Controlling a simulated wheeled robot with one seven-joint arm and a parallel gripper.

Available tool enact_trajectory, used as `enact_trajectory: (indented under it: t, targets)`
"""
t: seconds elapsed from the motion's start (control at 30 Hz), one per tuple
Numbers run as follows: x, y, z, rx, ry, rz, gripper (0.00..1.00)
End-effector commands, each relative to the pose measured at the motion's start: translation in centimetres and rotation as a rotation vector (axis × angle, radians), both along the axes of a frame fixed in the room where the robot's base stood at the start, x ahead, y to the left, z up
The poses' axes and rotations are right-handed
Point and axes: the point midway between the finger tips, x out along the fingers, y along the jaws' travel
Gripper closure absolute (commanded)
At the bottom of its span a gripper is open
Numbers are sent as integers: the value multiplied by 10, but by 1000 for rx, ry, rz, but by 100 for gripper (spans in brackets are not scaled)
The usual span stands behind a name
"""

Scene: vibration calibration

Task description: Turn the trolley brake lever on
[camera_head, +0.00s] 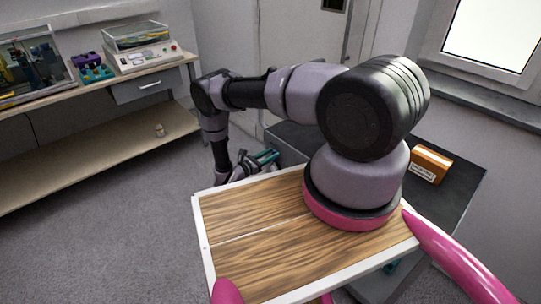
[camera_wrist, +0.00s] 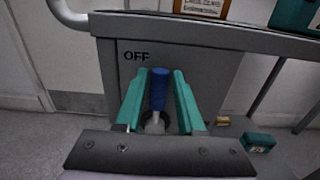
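The brake lever has a blue handle (camera_wrist: 159,88) and stands upright in the middle of the wrist view. It sits in front of the grey trolley panel (camera_wrist: 215,75), beside the printed word OFF. My gripper (camera_wrist: 157,78) has two teal fingers, one on each side of the blue handle. Gaps show between the handle and both fingers, so the gripper is open around it. The lever's base is partly hidden by my gripper's body. In the head view my gripper (camera_head: 265,158) is low beside the dark trolley top (camera_head: 455,185); the lever is hidden there.
An orange box (camera_head: 430,163) stands on the trolley top. A teal box (camera_wrist: 258,142) and a small yellow item (camera_wrist: 222,121) lie lower right in the wrist view. A workbench (camera_head: 110,82) with equipment stands at left. Grey floor (camera_head: 110,225) between is mostly clear.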

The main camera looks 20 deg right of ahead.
Motion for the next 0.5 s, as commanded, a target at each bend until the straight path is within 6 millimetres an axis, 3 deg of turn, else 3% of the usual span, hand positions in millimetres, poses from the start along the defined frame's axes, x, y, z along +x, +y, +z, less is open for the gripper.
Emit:
enact_trajectory:
  t: [0.03,0.07,0.1,0.5]
  targets:
    - [0,0,0,0,0,0,86]
    - [0,0,0,0,0,0,97]
    - [0,0,0,0,0,0,100]
    - [0,0,0,0,0,0,100]
